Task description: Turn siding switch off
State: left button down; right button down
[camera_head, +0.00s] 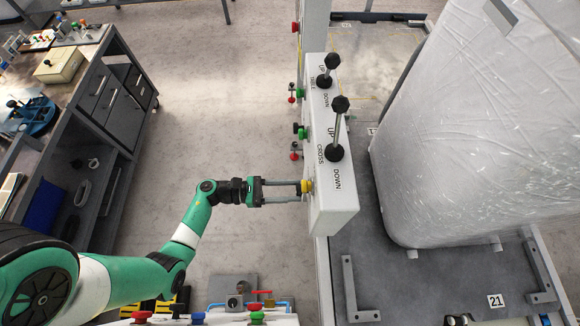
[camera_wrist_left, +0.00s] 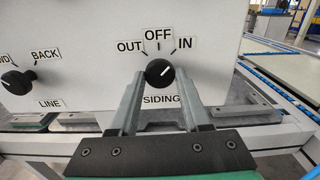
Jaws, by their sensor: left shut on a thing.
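The siding switch is a round black knob (camera_wrist_left: 160,72) on a white panel, with OUT, OFF and IN labels above and SIDING below. The white mark on the knob appears to slant up and right, towards IN. My left gripper (camera_wrist_left: 160,82) has its two fingers on either side of the knob and is shut on it. The black knob itself is hard to make out there. My right gripper is not in view.
A LINE knob (camera_wrist_left: 16,82) sits to the left on the panel. Two black-topped levers, UP/DOWN (camera_head: 325,80) and CROSS (camera_head: 335,150), stand on the box top. A wrapped load (camera_head: 480,130) stands to the right. The floor (camera_head: 220,110) between workbench and box is clear.

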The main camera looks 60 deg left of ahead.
pick_arm(q)
jog(key=shift+n+p, duration=0.85)
jog(key=shift+n, duration=3.35)
jog(key=shift+d, duration=0.1)
jog(key=shift+c, duration=1.9)
grip_release()
